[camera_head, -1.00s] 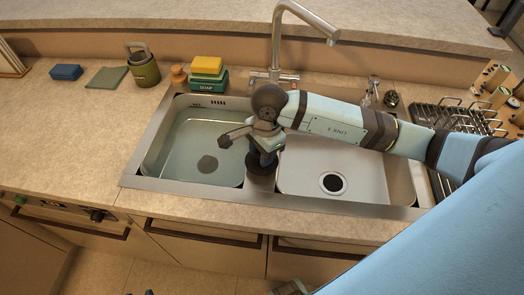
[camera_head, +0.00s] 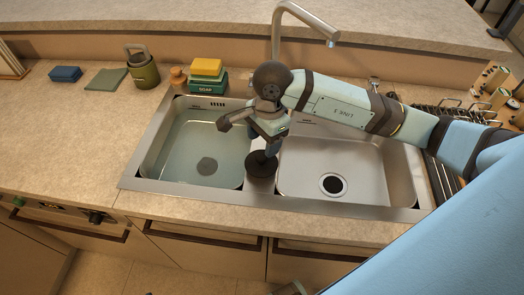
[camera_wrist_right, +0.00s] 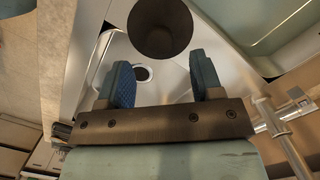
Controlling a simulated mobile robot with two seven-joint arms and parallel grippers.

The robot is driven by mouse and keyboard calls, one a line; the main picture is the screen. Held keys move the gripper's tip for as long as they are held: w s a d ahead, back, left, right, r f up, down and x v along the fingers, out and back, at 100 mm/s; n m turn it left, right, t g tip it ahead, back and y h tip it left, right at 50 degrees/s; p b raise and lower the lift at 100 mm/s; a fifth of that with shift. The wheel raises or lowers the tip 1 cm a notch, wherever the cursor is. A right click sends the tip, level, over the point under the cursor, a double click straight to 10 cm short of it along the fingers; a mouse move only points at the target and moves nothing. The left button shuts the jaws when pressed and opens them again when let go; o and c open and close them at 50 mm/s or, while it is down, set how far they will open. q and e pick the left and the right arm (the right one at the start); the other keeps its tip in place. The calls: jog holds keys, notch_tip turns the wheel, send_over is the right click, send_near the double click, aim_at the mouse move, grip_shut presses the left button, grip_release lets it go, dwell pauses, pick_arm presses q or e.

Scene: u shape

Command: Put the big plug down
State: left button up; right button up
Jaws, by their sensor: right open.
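The big plug (camera_head: 261,164) is dark and round. It stands on the steel strip between the two basins in the head view. It also shows in the right wrist view as a dark round shape (camera_wrist_right: 160,28) beyond my fingertips. My right gripper (camera_head: 273,149) is just above the plug in the head view.
The left basin (camera_head: 150,152) holds water, with a dark disc at its bottom. The right basin (camera_head: 365,165) is empty, with an open-looking dark drain.

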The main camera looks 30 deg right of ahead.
notch_tip(320, 180, up, 7)
jog(key=shift+d+f, duration=0.2)
jog(key=shift+d, duration=0.2)
jog(key=shift+f, duration=0.1)
